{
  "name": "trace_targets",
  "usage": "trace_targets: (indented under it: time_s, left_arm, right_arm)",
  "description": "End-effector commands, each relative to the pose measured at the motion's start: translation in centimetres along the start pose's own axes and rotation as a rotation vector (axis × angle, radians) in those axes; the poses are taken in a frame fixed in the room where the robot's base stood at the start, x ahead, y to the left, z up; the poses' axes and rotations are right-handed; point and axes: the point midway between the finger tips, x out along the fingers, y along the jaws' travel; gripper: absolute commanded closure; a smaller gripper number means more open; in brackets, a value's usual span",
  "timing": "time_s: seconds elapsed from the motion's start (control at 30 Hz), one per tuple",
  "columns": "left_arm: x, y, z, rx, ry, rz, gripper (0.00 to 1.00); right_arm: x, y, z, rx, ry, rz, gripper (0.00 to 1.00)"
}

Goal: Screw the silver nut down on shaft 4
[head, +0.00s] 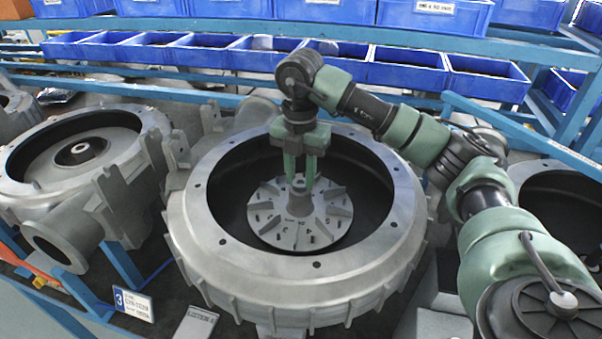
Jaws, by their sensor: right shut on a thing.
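My right gripper (301,178) reaches down into the open round blower housing (290,283) in the middle of the head view. Its two green fingers point straight down and are shut on the silver nut (299,184) at the top of the hub, on the shaft's axis. The fingers hide most of the nut and the shaft's top. Below them is a grey finned impeller (280,228) inside the dark bore. I cannot tell the nut's exact height on the shaft. My left gripper is out of view.
Another blower housing (25,195) stands at left, and part of one (560,185) shows at right. A plate marked 3 (132,303) sits at front left. Blue bins (210,55) line the shelf behind. The housing's raised rim surrounds the gripper.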

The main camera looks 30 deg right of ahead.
Motion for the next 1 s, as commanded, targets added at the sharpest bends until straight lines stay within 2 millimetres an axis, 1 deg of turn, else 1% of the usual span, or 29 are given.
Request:
trace_targets:
  time_s: [0.03, 0.07, 0.1, 0.47, 0.57, 0.67, 1.0]
  left_arm:
    - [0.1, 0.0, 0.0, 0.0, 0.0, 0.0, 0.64]
    - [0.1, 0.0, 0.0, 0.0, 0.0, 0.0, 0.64]
    - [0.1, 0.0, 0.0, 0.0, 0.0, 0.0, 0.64]
    - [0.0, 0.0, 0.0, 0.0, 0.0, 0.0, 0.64]
    - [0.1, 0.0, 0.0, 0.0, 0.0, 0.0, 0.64]
    - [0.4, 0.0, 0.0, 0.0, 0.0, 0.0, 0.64]
    - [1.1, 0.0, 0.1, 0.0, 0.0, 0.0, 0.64]
  right_arm:
    - [0.5, 0.0, -0.4, -0.01, 0.011, -0.009, 1.0]
    - [0.5, 0.0, -0.4, -0.01, 0.011, -0.009, 1.0]
    - [0.5, 0.0, -0.4, -0.01, 0.01, -0.009, 0.61]
    - [0.2, 0.0, -0.2, -0.007, 0.004, -0.003, 0.61]
    - [0.2, 0.0, -0.1, -0.048, 0.003, -0.002, 0.61]
    - [0.2, 0.0, -0.1, -0.175, 0.003, -0.002, 0.61]
    - [0.1, -0.1, 0.1, -0.705, 0.002, 0.0, 0.61]
